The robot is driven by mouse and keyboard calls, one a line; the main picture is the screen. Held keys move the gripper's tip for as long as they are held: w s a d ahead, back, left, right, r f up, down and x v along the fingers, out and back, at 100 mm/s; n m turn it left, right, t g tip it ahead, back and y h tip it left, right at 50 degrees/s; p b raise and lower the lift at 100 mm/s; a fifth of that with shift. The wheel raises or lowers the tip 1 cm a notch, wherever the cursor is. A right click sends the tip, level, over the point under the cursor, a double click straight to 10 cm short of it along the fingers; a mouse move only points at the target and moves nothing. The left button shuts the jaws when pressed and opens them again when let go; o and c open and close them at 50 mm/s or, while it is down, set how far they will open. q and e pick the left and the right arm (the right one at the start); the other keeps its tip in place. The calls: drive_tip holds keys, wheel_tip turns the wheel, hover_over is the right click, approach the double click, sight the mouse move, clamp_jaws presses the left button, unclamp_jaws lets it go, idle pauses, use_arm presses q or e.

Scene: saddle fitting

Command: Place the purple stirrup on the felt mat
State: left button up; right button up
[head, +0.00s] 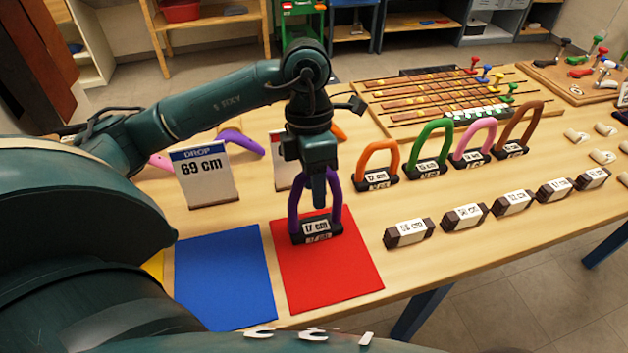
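The purple stirrup (294,218) stands upright at the back part of the red felt mat (330,275), with a dark base and a white 17 cm label facing me. I cannot tell whether its base touches the mat or hangs just above it. My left gripper (319,190) points straight down at the top of the arch and appears shut on it; the fingers hide part of the arch. A blue mat (225,275) lies to the left of the red one. My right gripper is not in view.
A DROP 69 cm card (207,175) stands behind the blue mat. Orange (378,160), green (430,145), pink (474,138) and brown (521,125) stirrups stand to the right. Several labelled dark blocks (408,233) line the front right. A strap board (440,98) lies behind.

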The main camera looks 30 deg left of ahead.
use_arm(q)
wheel_tip(320, 180, up, 12)
drive_tip(key=w+a, duration=0.1)
drive_tip(key=shift+w+a+p, duration=0.25)
drive_tip(key=shift+a+p, duration=0.05)
drive_tip(key=shift+a, duration=0.1)
idle(0.7)
